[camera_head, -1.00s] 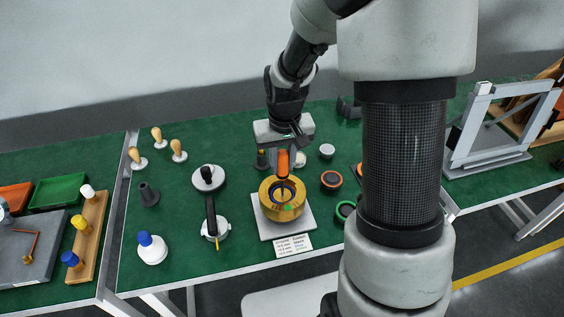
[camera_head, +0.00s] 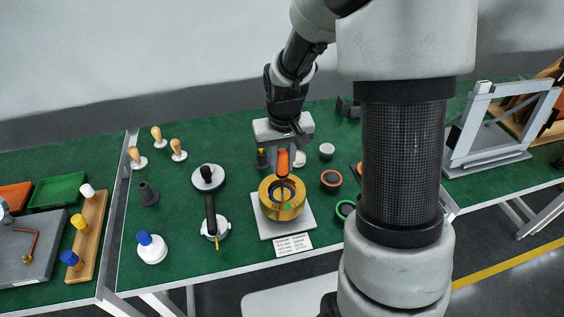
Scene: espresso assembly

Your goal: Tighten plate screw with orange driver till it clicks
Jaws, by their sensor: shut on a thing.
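My gripper (camera_head: 284,143) points down above the brass-coloured round body (camera_head: 269,206) and is shut on the orange driver (camera_head: 283,163). The driver stands about upright, with its lower end inside the open ring of the brass body. The brass body sits on a light square base (camera_head: 262,231) on the green bench. The plate screw and the driver's tip are too small or hidden inside the ring, so I cannot tell whether they touch.
A portafilter (camera_head: 216,228) with a black handle lies left of the brass body. An orange-rimmed ring (camera_head: 331,179) and a green-rimmed ring (camera_head: 345,208) lie to its right. A printed card (camera_head: 293,245) is in front.

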